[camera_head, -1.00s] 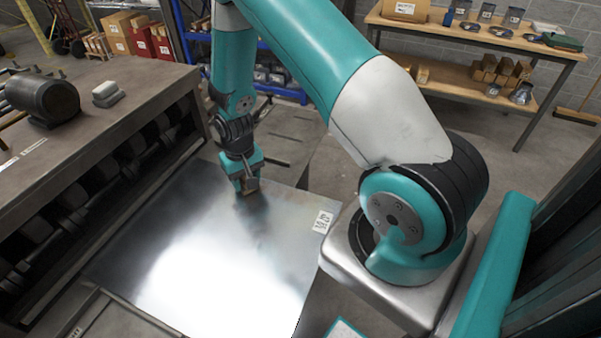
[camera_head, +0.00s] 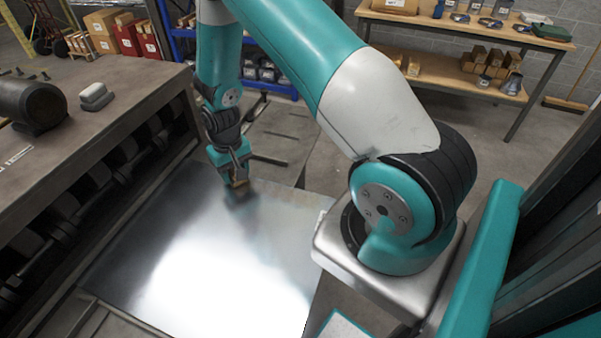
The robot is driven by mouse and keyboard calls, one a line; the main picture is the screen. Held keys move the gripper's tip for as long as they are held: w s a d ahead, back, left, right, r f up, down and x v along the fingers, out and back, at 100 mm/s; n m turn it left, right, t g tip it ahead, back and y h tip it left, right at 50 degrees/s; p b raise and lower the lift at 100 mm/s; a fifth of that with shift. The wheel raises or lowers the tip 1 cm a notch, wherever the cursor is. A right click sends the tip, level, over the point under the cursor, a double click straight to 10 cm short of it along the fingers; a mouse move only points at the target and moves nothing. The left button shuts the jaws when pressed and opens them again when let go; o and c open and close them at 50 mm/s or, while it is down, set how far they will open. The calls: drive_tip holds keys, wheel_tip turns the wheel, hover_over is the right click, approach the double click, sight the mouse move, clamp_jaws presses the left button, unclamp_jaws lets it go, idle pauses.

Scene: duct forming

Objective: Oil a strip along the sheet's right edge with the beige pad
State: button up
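The shiny metal sheet (camera_head: 190,265) lies flat in the lower middle, with a bright glare on it. My gripper (camera_head: 238,180) points down at the sheet's far edge. It is shut on a small beige-brown pad (camera_head: 240,184). The pad is at or very close to the sheet's surface; I cannot tell if it touches. A dark, dull patch shows on the sheet just below the pad. The sheet's right edge runs from beyond the gripper down toward my arm's base, which hides part of it.
A workbench (camera_head: 95,100) with a dark roller machine stands at left, carrying a dark cylinder (camera_head: 32,103) and grey-white blocks (camera_head: 96,96). A wooden shelf table (camera_head: 450,30) with boxes stands at the back right. Bare floor lies between it and the sheet.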

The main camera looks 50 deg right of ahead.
drive_tip(key=shift+s+a, duration=0.2)
drive_tip(key=shift+a, duration=0.4)
drive_tip(key=r, duration=0.1)
drive_tip(key=r+p, duration=0.1)
drive_tip(key=shift+s+a+r, duration=0.1)
drive_tip(key=shift+a+r, duration=0.25)
drive_tip(key=shift+a, duration=0.05)
drive_tip(key=shift+r+p, duration=2.25)
drive_tip(key=shift+r, duration=0.45)
